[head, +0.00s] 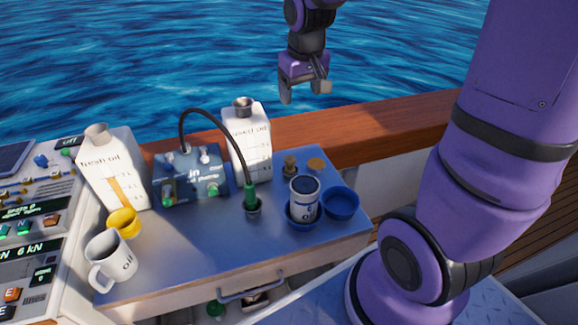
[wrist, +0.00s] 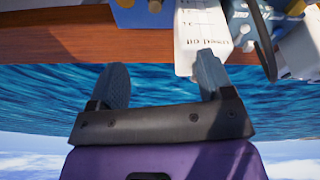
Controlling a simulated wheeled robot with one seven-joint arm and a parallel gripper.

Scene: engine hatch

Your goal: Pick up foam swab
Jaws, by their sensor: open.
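My gripper (head: 305,92) hangs over the water beyond the wooden rail, above and behind the worktop, with its fingers pointing down. In the wrist view its two fingers (wrist: 162,78) stand wide apart with nothing between them. I cannot make out a foam swab in either view. A partly shaded space below the worktop holds a green item (head: 215,309) too small to identify.
The front middle is clear.

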